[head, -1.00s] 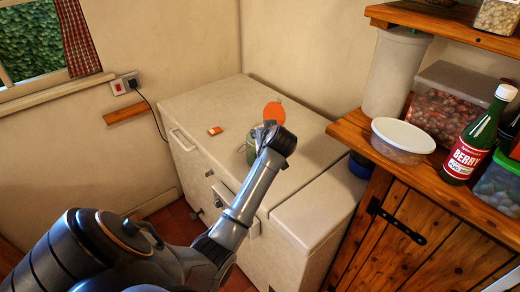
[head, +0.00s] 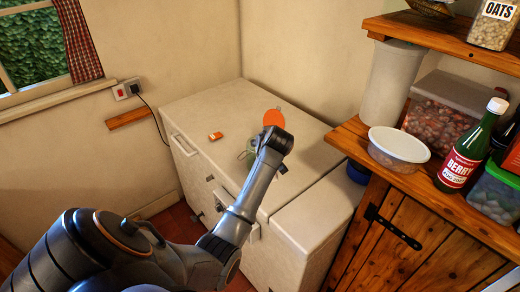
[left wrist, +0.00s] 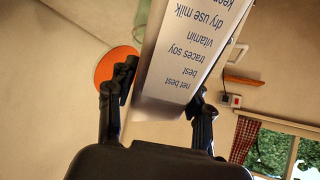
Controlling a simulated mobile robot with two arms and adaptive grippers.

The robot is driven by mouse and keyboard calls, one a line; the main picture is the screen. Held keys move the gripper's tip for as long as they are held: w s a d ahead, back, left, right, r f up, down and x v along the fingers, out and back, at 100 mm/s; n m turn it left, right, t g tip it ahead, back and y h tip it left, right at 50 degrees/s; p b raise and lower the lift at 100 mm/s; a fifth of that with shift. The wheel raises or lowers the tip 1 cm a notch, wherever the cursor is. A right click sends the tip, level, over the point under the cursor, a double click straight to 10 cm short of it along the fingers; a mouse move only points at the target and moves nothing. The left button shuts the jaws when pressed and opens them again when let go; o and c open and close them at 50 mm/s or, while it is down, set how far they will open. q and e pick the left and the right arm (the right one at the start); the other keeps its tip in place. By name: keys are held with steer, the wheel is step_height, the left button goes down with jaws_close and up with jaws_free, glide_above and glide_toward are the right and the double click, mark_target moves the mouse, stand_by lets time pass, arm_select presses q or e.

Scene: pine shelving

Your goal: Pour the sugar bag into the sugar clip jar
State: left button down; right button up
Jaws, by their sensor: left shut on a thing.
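My left gripper (left wrist: 157,100) is shut on a white packet (left wrist: 185,62) with blue printed text, which I take to be the sugar bag. The bag fills the top middle of the left wrist view, and its upper part runs out of frame. In the head view my wrist hides the bag and fingers. The clip jar's round orange lid (head: 273,118) stands open above the white chest top. A bit of its greenish glass body (head: 246,153) shows beside my wrist, the rest hidden. The lid (left wrist: 116,66) also shows behind the left finger in the wrist view. My right gripper is out of view.
The white chest top (head: 205,108) is mostly clear, with a small orange-and-white item (head: 215,136) on it. Wooden shelving at right holds a lidded tub (head: 398,145), a green bottle (head: 472,145) and other containers. A wall socket (head: 126,90) has a cord.

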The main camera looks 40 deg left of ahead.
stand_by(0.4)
arm_select(q)
steer(key=shift+w+a+g+h+p, duration=0.2)
steer(key=shift+g+h+p, duration=0.1)
steer(key=shift+p, duration=0.45)
steer(key=shift+w+a+f+h+p, duration=0.1)
steer(key=shift+a+f+h+p, duration=0.15)
steer(key=shift+h+p, duration=0.2)
steer(key=shift+g, duration=0.3)
steer(key=shift+w+a+f+h, duration=0.1)
steer(key=shift+w+h, duration=0.05)
steer(key=shift+h, duration=0.3)
steer(key=shift+f+g, duration=0.15)
steer(key=shift+g, duration=0.15)
